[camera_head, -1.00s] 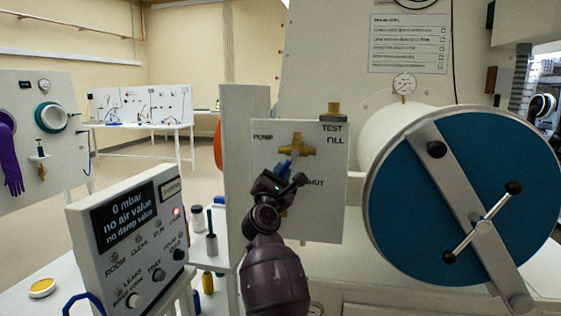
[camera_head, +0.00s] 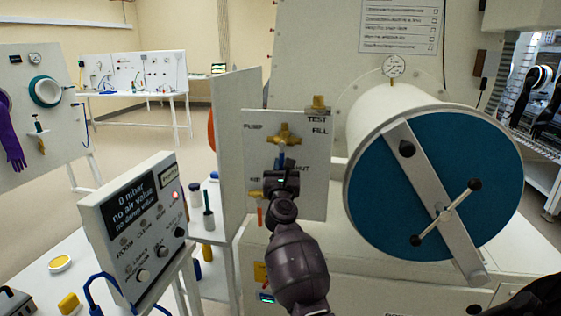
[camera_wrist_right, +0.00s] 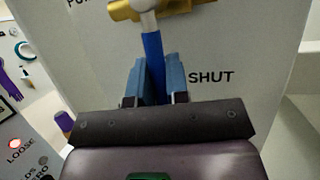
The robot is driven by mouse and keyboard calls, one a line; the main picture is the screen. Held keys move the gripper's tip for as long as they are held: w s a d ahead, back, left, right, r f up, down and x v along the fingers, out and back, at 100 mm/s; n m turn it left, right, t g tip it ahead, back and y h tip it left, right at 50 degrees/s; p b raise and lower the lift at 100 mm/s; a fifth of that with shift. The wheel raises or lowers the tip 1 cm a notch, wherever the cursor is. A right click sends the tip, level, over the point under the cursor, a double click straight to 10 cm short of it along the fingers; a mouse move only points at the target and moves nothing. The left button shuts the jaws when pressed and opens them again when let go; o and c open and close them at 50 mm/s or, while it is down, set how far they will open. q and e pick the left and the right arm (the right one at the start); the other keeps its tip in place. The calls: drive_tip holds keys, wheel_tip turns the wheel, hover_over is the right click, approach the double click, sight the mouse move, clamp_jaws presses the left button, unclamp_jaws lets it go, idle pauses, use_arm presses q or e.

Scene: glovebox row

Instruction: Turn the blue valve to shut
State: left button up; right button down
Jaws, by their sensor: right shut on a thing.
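The blue valve handle (camera_head: 281,160) hangs from a brass valve body (camera_head: 284,137) on a white panel (camera_head: 313,180). The handle points about straight down in the head view. In the right wrist view the blue handle (camera_wrist_right: 153,50) runs down from the brass body (camera_wrist_right: 165,8), with the word SHUT just right of it. My right gripper (camera_head: 281,172) is shut on the handle's lower part; its blue fingers (camera_wrist_right: 154,84) stand on either side of it. The handle's tip is hidden between them.
A large chamber with a round blue door (camera_head: 430,190) and a crossbar handle stands right of the panel. A gauge display (camera_head: 140,215) reading 0 mbar is at lower left. A second brass fitting (camera_head: 256,194) sits lower left on the panel. Open floor lies at far left.

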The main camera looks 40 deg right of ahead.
drive_tip(key=shift+f, duration=0.1)
idle(0.3)
drive_tip(key=c, duration=1.3)
unclamp_jaws()
drive_tip(key=shift+o, duration=0.9)
drive_tip(key=shift+s+a, duration=0.1)
